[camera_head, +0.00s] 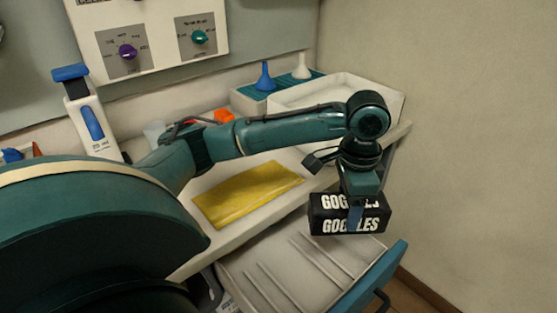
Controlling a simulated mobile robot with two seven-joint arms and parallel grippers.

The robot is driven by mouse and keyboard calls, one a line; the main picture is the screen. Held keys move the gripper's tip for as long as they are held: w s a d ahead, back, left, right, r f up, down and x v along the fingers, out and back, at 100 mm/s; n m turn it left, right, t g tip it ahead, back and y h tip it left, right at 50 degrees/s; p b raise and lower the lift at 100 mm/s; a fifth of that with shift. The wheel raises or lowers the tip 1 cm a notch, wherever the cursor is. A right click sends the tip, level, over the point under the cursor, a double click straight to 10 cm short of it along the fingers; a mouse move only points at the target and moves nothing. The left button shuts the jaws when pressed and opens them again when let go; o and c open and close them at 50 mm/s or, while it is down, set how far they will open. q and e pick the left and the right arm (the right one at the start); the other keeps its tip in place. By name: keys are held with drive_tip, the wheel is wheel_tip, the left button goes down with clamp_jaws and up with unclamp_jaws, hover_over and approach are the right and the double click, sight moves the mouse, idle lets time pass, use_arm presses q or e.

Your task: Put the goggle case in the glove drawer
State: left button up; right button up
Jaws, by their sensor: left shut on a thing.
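The goggle case (325,222) is a black box with white "GOGGLES" lettering. My left gripper (355,213) is shut on it and holds it from above, over the open drawer. The glove drawer (265,270) is pulled out below the counter. It has a pale inside with thin dividers and a blue front (372,282) with a dark handle. No gloves show in the visible part of the drawer. The case appears above the drawer's far right part; its exact height is hard to tell. My right gripper is not in view.
A yellow cloth (245,194) lies on the white counter behind the drawer. A white tray (390,98) stands at the back right, beside a teal rack with a blue funnel (265,77) and a white funnel (301,67). A wall meets the counter's right end.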

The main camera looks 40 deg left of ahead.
sight(331, 192)
use_arm(q)
drive_tip(key=a+r+m+p, duration=0.1)
drive_tip(key=m, duration=0.1)
drive_tip(key=r+m, duration=0.1)
drive_tip(key=m, duration=0.1)
drive_tip(key=a+r+m+p, duration=0.1)
drive_tip(key=m, duration=0.1)
drive_tip(key=shift+s+a+r+m+p, duration=0.1)
drive_tip(key=shift+a+r+m+p, duration=0.1)
drive_tip(key=shift+a+m+p, duration=0.15)
drive_tip(key=shift+a+r+m, duration=0.2)
drive_tip(key=shift+a+m, duration=0.1)
drive_tip(key=shift+m, duration=0.45)
drive_tip(key=shift+a+r+m+p, duration=0.25)
drive_tip(key=shift+m+p, duration=0.2)
drive_tip(key=shift+m, duration=0.45)
drive_tip(key=shift+a+f, duration=0.15)
drive_tip(key=shift+f, duration=0.2)
wheel_tip(331, 192, down, 16)
drive_tip(key=shift+f+b, duration=0.2)
drive_tip(key=shift+b, duration=0.6)
drive_tip(key=shift+f, duration=0.5)
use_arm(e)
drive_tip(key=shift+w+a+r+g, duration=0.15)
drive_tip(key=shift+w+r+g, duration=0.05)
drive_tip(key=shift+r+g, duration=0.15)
use_arm(q)
drive_tip(key=shift+f, duration=0.4)
